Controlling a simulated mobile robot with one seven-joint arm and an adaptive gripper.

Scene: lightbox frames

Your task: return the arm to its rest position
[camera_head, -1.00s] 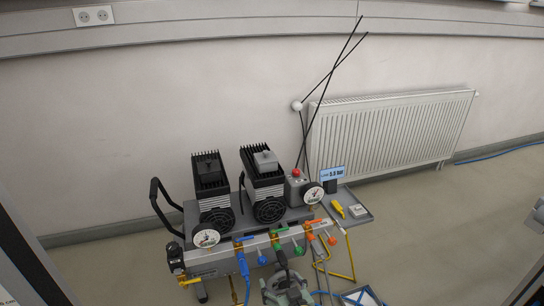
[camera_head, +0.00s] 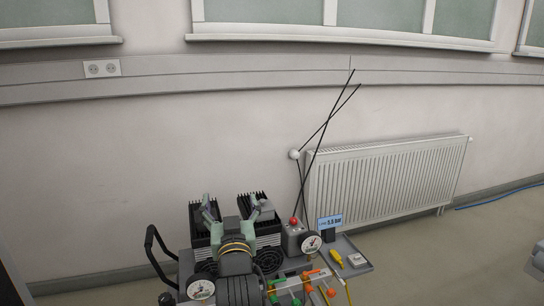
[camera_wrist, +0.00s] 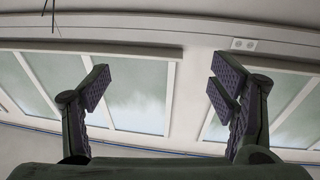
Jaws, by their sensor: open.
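My gripper (camera_head: 236,211) is raised in front of the compressor unit in the head view, its fingers pointing up and spread apart with nothing between them. In the wrist view the gripper (camera_wrist: 160,92) is open and empty, with only wall and windows beyond it. My wrist and forearm hide the middle of the compressor unit, including parts of the two black finned motors (camera_head: 200,217) and part of the front valve row.
The compressor unit has a black handle (camera_head: 153,248), a gauge (camera_head: 201,289) and a red button (camera_head: 293,222). A grey tray (camera_head: 352,252) holds a yellow item (camera_head: 337,257). A white radiator (camera_head: 385,180) is on the wall behind.

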